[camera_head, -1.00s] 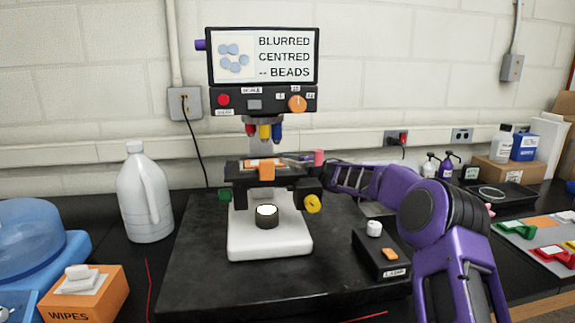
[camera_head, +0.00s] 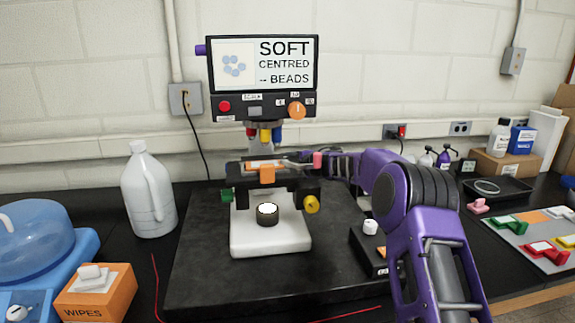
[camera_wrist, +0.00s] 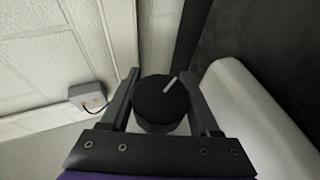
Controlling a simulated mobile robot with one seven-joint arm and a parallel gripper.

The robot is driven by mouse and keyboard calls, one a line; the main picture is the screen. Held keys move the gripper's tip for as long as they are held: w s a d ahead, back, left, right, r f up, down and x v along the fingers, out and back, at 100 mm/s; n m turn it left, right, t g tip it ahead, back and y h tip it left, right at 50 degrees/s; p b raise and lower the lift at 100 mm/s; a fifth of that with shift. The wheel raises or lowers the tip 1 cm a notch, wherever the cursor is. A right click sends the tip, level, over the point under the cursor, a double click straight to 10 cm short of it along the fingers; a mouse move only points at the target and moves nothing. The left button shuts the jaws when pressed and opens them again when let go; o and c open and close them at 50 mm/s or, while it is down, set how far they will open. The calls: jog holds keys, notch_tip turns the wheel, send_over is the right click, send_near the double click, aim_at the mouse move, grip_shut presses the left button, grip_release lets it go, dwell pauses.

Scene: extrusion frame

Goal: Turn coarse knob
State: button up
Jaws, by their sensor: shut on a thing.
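The microscope (camera_head: 270,240) stands upright on the dark slab, with a white base and black stage. In the wrist view, the coarse knob (camera_wrist: 160,106) is a black round knob with a pale line on its face. My gripper (camera_wrist: 163,88) is shut on this knob, one finger on each side. In the head view my gripper is at the right of the stage, mostly hidden behind the stage and my own wrist. The screen (camera_head: 262,62) above reads SOFT, CENTRED, BEADS. A yellow knob (camera_head: 311,204) and a green knob (camera_head: 227,195) sit low on the stage's sides.
A lamp box (camera_head: 370,250) stands right of the microscope, partly behind my arm. A white jug (camera_head: 148,190) and an orange wipes box (camera_head: 97,291) are at left. A tray (camera_head: 497,190) and coloured slide holders (camera_head: 545,252) lie at right.

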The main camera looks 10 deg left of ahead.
jog(key=o, duration=1.3)
jog(key=shift+o, duration=0.2)
jog(key=b+v, duration=0.2)
jog(key=v, duration=1.5)
jog(key=shift+d+r, duration=0.2)
